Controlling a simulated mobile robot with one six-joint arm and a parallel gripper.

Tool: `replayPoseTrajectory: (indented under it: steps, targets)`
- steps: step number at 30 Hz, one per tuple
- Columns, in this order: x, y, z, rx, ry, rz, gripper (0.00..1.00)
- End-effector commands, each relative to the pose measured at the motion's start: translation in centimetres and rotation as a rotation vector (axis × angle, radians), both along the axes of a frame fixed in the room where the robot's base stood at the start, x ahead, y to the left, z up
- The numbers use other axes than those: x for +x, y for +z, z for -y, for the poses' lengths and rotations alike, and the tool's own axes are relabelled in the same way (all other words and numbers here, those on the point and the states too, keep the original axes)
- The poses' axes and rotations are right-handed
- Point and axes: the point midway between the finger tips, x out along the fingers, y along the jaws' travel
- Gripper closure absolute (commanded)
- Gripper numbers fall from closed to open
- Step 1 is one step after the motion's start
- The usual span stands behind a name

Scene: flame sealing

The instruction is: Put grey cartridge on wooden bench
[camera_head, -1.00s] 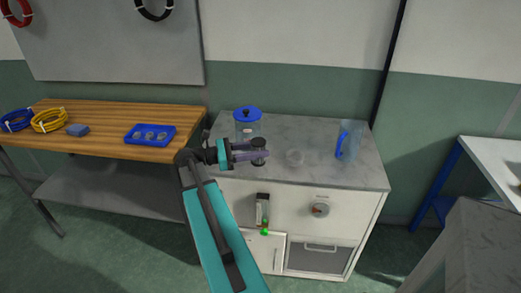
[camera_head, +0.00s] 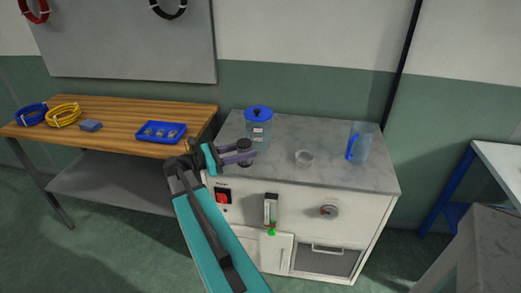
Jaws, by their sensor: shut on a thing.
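The dark grey cartridge (camera_head: 244,149) is a small upright cylinder with wider ends. My gripper (camera_head: 240,155) is shut on it, its purple-grey fingers reaching from the left across its middle. The cartridge shows over the front left part of the marble-topped cabinet; I cannot tell how far above the top it is. The wooden bench (camera_head: 110,125) stands to the left, beyond my arm's wrist, with a brown slatted top and a grey shelf below.
On the bench are a blue tray (camera_head: 162,132) with small parts, a grey-blue block (camera_head: 91,126), and yellow (camera_head: 64,115) and blue (camera_head: 31,114) coils. The bench's front middle is bare.

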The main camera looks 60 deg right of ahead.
Motion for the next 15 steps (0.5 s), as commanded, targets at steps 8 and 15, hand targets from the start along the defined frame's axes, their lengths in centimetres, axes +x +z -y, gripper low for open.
replayPoseTrajectory:
  steps: [8,15]
  targets:
    - [6.3,-0.5,-5.4,-0.006,0.198,-0.002,0.86]
    - [11.1,-1.0,-10.6,-0.007,0.366,-0.002,0.86]
